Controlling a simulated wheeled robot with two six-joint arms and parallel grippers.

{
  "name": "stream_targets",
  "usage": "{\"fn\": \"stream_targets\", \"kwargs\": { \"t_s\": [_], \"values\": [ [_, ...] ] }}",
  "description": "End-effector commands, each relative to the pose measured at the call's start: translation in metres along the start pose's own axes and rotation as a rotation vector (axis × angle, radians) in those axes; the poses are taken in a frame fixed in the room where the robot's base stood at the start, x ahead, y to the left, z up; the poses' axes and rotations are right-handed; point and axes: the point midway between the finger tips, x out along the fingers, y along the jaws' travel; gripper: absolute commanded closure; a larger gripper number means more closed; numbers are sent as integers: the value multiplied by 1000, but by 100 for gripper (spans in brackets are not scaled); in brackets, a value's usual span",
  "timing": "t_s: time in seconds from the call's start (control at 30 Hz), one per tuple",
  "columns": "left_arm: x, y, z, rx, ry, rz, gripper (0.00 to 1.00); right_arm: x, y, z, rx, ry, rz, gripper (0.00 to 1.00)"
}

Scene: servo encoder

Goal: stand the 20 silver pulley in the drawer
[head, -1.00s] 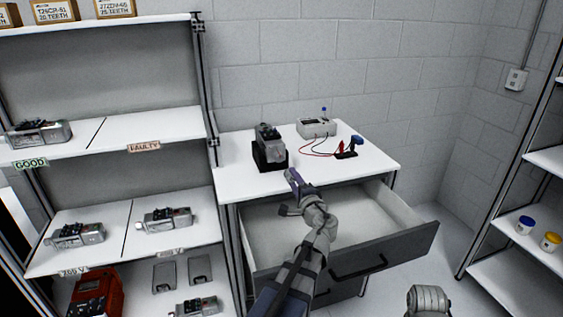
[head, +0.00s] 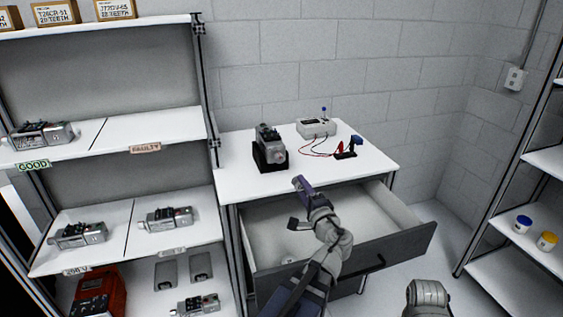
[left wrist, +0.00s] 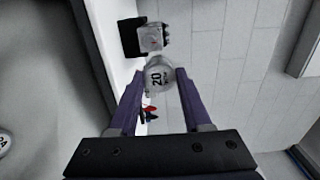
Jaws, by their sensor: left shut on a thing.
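My left gripper (head: 303,203) hangs over the open drawer (head: 365,222), near the front edge of the table. In the left wrist view its purple fingers (left wrist: 160,88) are shut on a silver pulley (left wrist: 160,76) marked 20. I cannot make the pulley out in the head view. A second round silver piece (left wrist: 4,143), its marking cut off, shows at the left edge of the left wrist view. A small pale thing (head: 288,261) lies in the drawer's front left. My right gripper is not in view.
On the table (head: 235,178) stand a servo on a dark block (head: 270,150), a meter (head: 316,127) and a red and blue probe stand (head: 348,150). A shelf unit (head: 105,212) with servos is at the left. The drawer's right part is clear.

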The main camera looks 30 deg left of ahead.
Motion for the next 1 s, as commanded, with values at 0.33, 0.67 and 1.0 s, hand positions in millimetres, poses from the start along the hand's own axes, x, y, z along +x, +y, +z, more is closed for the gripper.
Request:
{"fn": "stream_targets", "kwargs": {
  "t_s": [0.33, 0.67, 1.0],
  "values": [
    [-11, -4, 0, 0, 0, 0, 100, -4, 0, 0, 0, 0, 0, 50],
    [-10, -11, 0, -1, -2, 52, 100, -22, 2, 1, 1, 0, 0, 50],
    [-10, -12, 0, -1, -3, 278, 100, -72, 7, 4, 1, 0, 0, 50]
  ]
}}
